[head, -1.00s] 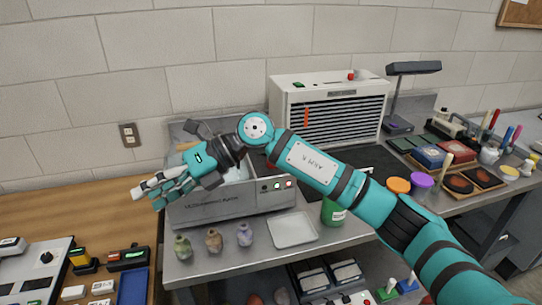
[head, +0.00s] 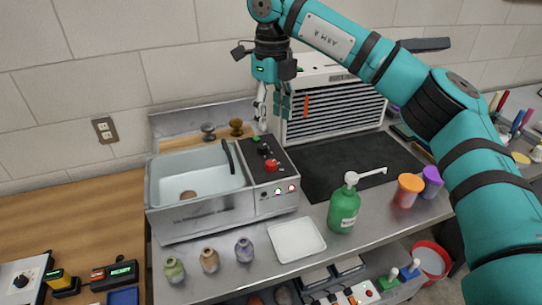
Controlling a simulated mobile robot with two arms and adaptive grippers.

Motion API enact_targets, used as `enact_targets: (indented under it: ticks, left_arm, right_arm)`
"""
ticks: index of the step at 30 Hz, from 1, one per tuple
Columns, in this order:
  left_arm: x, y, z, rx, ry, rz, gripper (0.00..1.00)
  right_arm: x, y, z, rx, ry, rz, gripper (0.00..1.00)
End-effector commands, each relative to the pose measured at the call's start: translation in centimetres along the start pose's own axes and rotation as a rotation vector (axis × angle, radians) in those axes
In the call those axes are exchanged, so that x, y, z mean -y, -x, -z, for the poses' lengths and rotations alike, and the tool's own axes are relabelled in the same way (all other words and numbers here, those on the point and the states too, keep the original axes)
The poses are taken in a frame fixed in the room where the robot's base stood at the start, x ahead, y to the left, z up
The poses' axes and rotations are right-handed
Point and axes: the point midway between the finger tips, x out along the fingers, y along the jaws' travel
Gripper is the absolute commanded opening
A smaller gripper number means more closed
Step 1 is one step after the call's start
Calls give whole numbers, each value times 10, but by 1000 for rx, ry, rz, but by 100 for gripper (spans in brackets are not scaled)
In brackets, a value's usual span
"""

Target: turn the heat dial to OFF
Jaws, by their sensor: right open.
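An ultrasonic cleaner (head: 185,212) with an open basin stands on the metal bench. Its control panel (head: 280,175) is on the right side of the basin. On the panel are a black knob (head: 265,151), a red knob (head: 271,165) and a green button (head: 257,139). Their markings are too small to read, so I cannot tell which is the heat dial or its setting. My right gripper (head: 270,118) is open and empty, pointing down above the far end of the panel, apparently apart from it. My left gripper is out of view.
A white louvred cabinet (head: 345,108) stands behind the right gripper. A green pump bottle (head: 344,208), a white tray (head: 297,240) and several small vases stand in front. A white box with a black dial (head: 23,281) is at the lower left.

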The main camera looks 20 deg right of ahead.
Motion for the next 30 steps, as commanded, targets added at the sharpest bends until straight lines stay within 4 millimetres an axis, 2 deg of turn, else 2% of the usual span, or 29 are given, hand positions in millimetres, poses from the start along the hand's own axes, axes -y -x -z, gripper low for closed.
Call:
enact_targets:
  ticks: [2, 5, 12, 15, 21, 30]
  left_arm:
    - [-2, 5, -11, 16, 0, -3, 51]
    - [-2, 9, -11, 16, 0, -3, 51]
    - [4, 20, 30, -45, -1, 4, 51]
    - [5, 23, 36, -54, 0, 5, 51]
    - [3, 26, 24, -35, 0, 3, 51]
    - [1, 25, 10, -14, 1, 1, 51]
  right_arm:
    - [0, -19, 1, -6, 1, -3, 51]
    - [0, -41, 1, -5, 1, -2, 51]
    - [-1, -90, 1, -3, 1, -4, 51]
    - [-1, -105, 1, -2, 0, -3, 51]
    - [-1, -124, 0, 0, 1, -3, 51]
    - [-1, -127, 0, 0, 1, -2, 51]
